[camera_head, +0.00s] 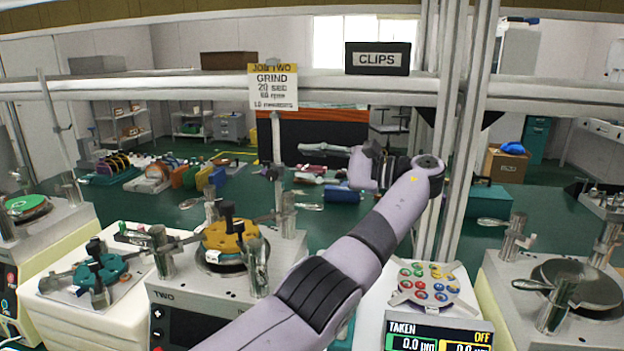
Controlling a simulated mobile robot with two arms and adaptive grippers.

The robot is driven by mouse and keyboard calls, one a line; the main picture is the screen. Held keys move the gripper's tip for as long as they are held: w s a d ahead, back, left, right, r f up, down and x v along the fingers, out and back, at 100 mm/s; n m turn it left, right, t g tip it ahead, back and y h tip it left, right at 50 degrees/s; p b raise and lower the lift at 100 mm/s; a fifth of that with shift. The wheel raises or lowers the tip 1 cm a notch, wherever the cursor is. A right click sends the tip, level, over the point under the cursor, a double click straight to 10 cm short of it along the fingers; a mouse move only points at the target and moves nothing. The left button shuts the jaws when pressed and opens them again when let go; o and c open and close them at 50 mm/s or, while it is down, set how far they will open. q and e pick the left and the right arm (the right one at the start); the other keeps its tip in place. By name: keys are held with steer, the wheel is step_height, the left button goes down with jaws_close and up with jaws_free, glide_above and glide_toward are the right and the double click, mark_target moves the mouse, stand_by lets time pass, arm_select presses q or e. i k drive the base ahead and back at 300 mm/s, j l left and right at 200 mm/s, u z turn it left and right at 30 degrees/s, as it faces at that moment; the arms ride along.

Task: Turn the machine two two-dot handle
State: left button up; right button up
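Machine two (178,296), a pale box marked "TWO", stands at lower left of centre. Its round plate carries a yellow-orange piece (228,238) with a black knob. Metal posts with lever handles stand around the plate, one at the back right (288,215) and one at the front (256,266). I cannot make out dots on any handle. My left arm crosses in front of the machine's right side and hides part of it. My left gripper (372,168) is beyond the arm's bend, high and right of machine two, apart from its handles. Its fingers are too unclear to read. My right gripper is out of view.
A white plate with coloured buttons (430,288) and a "TAKEN" display (440,337) stand to the right. Another lapping machine (580,288) is at far right. Upright posts and a rail with signs stand behind.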

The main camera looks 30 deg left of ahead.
mark_target(255, 256)
steer(key=k, duration=2)
